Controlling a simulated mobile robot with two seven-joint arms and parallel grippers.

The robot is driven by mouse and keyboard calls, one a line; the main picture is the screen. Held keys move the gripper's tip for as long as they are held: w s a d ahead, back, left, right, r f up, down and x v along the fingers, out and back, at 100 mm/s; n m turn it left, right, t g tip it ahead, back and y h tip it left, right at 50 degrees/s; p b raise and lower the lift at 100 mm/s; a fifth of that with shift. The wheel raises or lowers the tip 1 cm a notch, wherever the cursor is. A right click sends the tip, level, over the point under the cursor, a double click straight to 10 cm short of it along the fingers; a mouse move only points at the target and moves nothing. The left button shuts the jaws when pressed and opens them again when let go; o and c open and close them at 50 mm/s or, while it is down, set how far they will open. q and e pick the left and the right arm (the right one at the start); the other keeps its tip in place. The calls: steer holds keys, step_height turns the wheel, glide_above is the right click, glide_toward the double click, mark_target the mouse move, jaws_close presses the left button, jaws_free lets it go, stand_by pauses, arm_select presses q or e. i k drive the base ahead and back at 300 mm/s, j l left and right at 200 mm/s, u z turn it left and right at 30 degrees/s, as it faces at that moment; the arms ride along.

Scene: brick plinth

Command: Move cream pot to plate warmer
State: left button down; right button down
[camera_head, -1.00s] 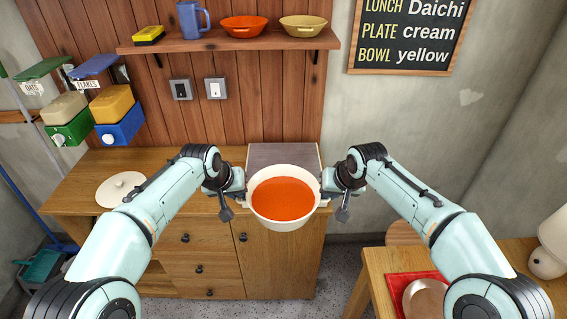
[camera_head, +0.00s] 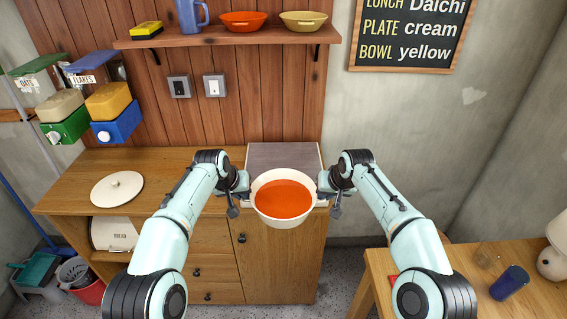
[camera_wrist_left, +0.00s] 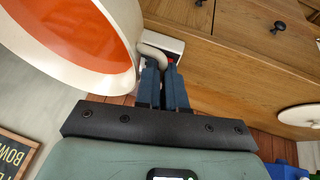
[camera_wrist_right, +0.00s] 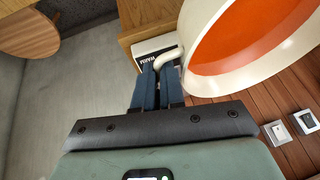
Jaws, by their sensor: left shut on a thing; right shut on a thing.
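The cream pot (camera_head: 283,217) is a round two-handled pot filled with orange-red soup. It is held level in front of the plate warmer, overlapping its front part in the head view. The plate warmer (camera_head: 284,156) is a box with a flat grey-brown top on the wooden cabinet. My left gripper (camera_head: 243,189) is shut on the pot's left handle, seen closely in the left wrist view (camera_wrist_left: 163,62). My right gripper (camera_head: 325,189) is shut on the right handle; it also shows in the right wrist view (camera_wrist_right: 168,66). I cannot tell the pot's height above the warmer.
A white lid (camera_head: 117,189) lies on the cabinet's left part. Dispensers (camera_head: 88,100) hang at left. A shelf (camera_head: 230,37) holds bowls and a blue jug. A side table (camera_head: 530,280) with a blue cup (camera_head: 509,282) is at right. The cabinet top between lid and warmer is clear.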

mark_target(279, 164)
steer(key=i, duration=1)
